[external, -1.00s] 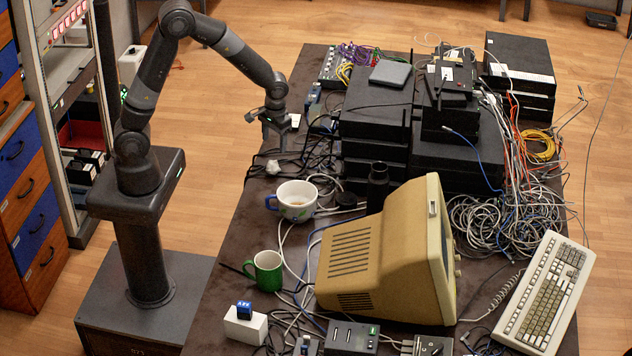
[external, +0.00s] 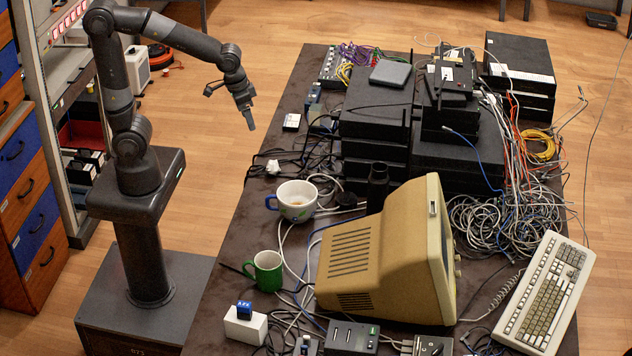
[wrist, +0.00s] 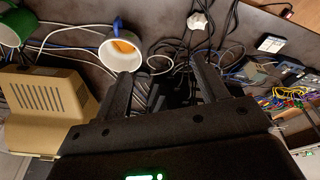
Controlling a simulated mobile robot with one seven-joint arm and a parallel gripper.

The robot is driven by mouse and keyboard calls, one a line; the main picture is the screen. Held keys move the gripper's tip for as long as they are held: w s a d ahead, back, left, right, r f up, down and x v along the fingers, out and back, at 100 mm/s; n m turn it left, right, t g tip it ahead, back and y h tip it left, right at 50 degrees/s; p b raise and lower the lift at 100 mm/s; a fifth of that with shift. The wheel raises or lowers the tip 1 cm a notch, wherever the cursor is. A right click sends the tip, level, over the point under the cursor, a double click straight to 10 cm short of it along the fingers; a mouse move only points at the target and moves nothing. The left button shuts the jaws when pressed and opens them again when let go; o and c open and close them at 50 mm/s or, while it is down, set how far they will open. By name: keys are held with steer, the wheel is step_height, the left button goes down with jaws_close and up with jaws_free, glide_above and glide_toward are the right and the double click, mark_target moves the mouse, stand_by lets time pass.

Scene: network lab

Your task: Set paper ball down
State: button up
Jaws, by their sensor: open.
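A small white crumpled lump, which looks like the paper ball (external: 272,166), lies on the dark table near its left edge, among black cables. It also shows at the top of the wrist view (wrist: 200,22), beyond my fingers and apart from them. My gripper (external: 248,120) is in the air by the table's left edge, up and left of the lump in the external view. In the wrist view its two fingers (wrist: 166,88) are spread wide, with no object held between them; cables show behind.
The table (external: 225,290) holds a white cup (external: 296,202), a green mug (external: 266,270), a beige monitor (external: 360,260) and stacked black boxes (external: 375,130). A small white box (external: 291,121) sits near the left edge. Loose cables cover much of the surface. Open floor lies left of the table.

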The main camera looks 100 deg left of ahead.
steer(key=s+d+r+m+t, duration=0.3)
steer(key=s+d+r+m, duration=0.2)
steer(key=s+d, duration=0.3)
steer(key=shift+s+d+r+m+h, duration=0.4)
steer(key=shift+s+r, duration=0.4)
steer(key=shift+s, duration=0.95)
